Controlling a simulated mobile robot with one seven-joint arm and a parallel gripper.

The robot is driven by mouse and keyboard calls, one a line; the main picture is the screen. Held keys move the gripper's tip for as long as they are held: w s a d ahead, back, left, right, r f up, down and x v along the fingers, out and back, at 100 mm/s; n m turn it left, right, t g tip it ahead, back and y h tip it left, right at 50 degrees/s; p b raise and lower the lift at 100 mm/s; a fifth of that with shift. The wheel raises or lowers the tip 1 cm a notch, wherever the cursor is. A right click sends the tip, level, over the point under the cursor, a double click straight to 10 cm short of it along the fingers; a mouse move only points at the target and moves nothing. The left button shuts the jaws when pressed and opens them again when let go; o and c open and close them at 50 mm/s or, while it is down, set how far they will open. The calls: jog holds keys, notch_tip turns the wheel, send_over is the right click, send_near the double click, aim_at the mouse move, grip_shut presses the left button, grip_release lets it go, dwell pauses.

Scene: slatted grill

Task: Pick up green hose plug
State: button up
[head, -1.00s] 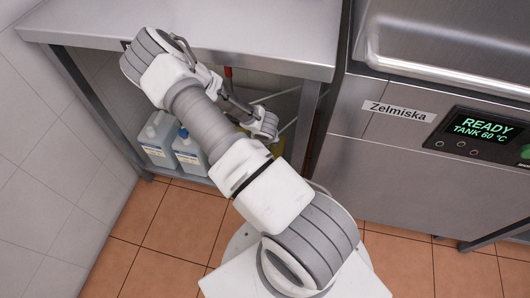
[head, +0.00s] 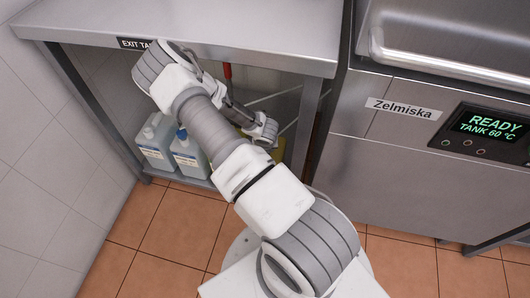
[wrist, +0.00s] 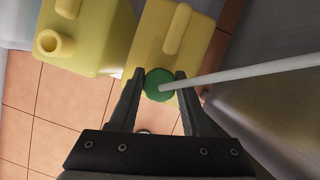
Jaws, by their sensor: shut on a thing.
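The green hose plug (wrist: 157,84) is a round green piece in the wrist view, with a pale hose or rod (wrist: 240,73) running from it to the right. My gripper (wrist: 160,78) has one finger on each side of the plug and is shut on it. In the head view my arm reaches under the steel table, and the plug and the fingertips are hidden there.
Yellow canisters (wrist: 95,35) lie just beyond the plug in the wrist view. Pale canisters with blue labels (head: 188,157) stand at the left under the table (head: 235,45). A steel machine (head: 400,160) stands at the right. The tiled floor (head: 150,230) in front is clear.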

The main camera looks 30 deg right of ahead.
grip_shut()
jog(key=shift+r+p, duration=0.4)
jog(key=shift+r, duration=0.2)
notch_tip(320, 180, up, 2)
jog(key=shift+r+p, duration=0.2)
jog(key=shift+p, duration=0.5)
jog(key=s+a+p, duration=0.3)
jog(key=s+a, duration=0.7)
jog(key=s, duration=0.5)
